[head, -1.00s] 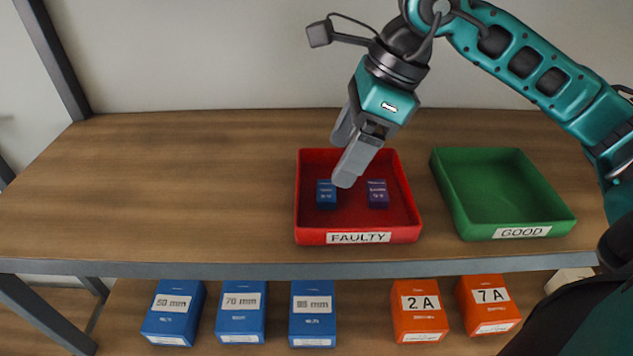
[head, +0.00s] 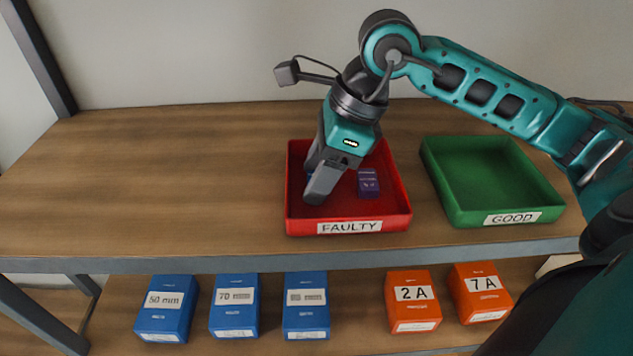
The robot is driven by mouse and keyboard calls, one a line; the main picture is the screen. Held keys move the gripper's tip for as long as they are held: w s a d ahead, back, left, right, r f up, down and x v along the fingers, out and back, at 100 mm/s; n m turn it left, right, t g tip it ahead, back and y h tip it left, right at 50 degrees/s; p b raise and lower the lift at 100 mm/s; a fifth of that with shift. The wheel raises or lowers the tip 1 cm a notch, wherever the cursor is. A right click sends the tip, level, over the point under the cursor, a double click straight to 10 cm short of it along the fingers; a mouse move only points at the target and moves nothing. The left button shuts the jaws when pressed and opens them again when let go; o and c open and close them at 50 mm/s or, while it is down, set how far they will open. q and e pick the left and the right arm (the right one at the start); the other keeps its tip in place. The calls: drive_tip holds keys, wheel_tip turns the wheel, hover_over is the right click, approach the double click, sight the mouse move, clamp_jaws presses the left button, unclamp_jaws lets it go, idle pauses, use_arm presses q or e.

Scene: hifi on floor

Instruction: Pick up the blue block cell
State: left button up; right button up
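The red tray labelled FAULTY (head: 395,222) stands on the wooden shelf top. The blue block cell inside its left part is almost wholly hidden behind my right gripper (head: 318,192); only a sliver of blue shows beside the fingers. A purple block cell (head: 368,184) stands in the right part of the tray, just right of the gripper. My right gripper points down into the tray, over the blue cell's place. Its fingers overlap in this view, so I cannot tell whether they are open or touch the cell. My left gripper is not in view.
An empty green tray labelled GOOD (head: 553,213) stands to the right, under my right forearm. Blue boxes (head: 235,318) and orange boxes (head: 413,312) stand on the lower shelf. The left part of the upper shelf (head: 160,190) is clear.

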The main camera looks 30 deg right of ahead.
drive_tip(key=c, duration=0.6)
drive_tip(key=shift+r, duration=0.15)
drive_tip(key=shift+c, duration=0.2)
